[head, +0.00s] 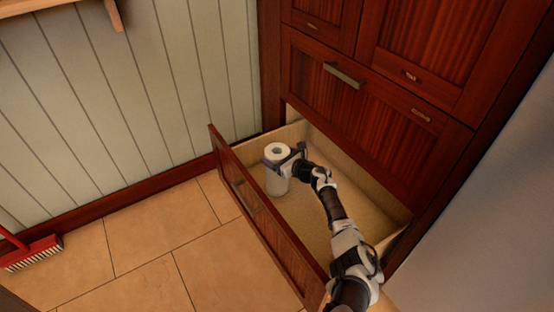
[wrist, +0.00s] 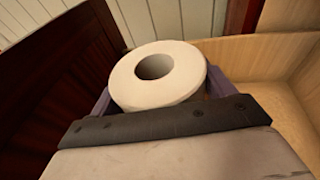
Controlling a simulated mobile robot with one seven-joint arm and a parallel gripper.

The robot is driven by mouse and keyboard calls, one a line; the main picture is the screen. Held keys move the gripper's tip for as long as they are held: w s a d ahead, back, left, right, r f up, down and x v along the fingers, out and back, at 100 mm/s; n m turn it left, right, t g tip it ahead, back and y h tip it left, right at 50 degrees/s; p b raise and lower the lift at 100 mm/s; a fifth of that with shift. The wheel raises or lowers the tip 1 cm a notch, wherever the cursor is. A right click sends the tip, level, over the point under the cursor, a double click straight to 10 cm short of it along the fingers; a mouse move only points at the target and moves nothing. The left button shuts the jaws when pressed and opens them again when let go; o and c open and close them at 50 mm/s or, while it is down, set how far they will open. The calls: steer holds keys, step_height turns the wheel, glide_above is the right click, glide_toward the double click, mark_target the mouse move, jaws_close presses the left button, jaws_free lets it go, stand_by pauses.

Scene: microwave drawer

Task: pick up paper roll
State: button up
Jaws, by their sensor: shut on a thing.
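The white paper roll (head: 277,174) stands upright inside the open lower drawer, near its far left corner. Its top with the round core hole shows in the wrist view (wrist: 172,84). My gripper (head: 284,158) reaches it from the right and is shut on it near its top, a finger on either side. In the wrist view the gripper body hides the lower part of the roll. I cannot tell whether the roll's base touches the drawer floor.
The drawer (head: 240,190) is pulled out from the dark red wood cabinet (head: 380,110). Its front panel is to the left of the roll. The drawer floor right of the roll looks bare. A red brush (head: 32,253) lies on the tiled floor at lower left.

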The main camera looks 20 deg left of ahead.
step_height(320, 180, up, 18)
steer(key=p, duration=0.6)
